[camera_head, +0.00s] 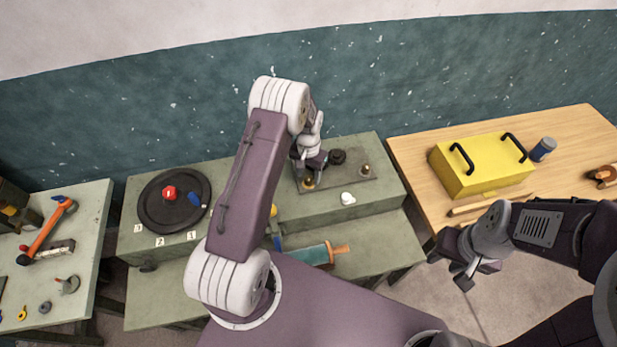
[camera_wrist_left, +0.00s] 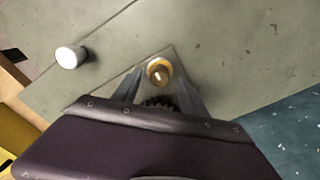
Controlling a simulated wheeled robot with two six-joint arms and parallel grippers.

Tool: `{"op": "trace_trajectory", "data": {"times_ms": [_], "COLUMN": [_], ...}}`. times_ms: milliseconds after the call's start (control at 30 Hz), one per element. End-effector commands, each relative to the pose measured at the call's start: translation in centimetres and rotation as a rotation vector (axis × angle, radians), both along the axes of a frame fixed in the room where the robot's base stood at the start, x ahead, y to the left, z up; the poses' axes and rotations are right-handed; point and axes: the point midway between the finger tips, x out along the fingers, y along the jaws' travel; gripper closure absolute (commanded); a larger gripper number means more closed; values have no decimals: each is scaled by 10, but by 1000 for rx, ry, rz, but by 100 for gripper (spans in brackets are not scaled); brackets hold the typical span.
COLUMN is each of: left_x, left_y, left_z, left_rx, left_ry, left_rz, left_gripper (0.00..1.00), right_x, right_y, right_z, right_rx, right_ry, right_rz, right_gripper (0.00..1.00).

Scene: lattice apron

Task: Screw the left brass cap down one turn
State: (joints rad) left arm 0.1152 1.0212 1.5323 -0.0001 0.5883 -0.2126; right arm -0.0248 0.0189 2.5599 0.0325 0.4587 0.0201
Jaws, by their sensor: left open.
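The left brass cap (camera_head: 308,184) sits on a grey plate (camera_head: 330,188) on the green bench. My left gripper (camera_head: 311,167) is above it with its jaws open. In the left wrist view the cap (camera_wrist_left: 159,71) shows between the tips of my left fingers (camera_wrist_left: 158,80); I cannot tell whether they touch it. A second brass cap (camera_head: 365,169) stands at the plate's right. A dark knob (camera_head: 338,156) is at the back of the plate, partly hidden by the gripper in the wrist view. My right gripper (camera_head: 451,270) is open and empty over the floor gap.
A white knob (camera_head: 347,198) stands near the plate's front edge. A black turntable (camera_head: 165,215) with a red knob is left of my left arm. A teal roller (camera_head: 312,254) lies on the lower shelf. A yellow toolbox (camera_head: 470,180) stands on the wooden table at right.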

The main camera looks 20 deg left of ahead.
Motion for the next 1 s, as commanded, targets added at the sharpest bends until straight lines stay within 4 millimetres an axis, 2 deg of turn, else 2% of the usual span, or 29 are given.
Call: {"op": "trace_trajectory", "data": {"times_ms": [33,200,367,500,933,1000], "left_x": [2,1,1,0,1,11], "left_y": [0,0,0,0,-2,-6], "left_z": [8,46,69,74,72,86], "left_rx": [1,0,1,0,1,5], "left_ry": [-7,-6,-3,-1,-5,-49], "left_rz": [0,0,0,0,-5,-17], "left_gripper": [49,49,49,49,49,49], "right_x": [0,0,0,0,0,0], "right_y": [0,0,0,0,0,0], "right_z": [-7,-17,-21,-20,-23,-29], "right_rx": [0,0,0,0,0,0], "right_ry": [0,0,0,0,0,0], "right_rz": [0,0,0,0,0,0], "right_gripper": [64,64,64,64,64,64]}}
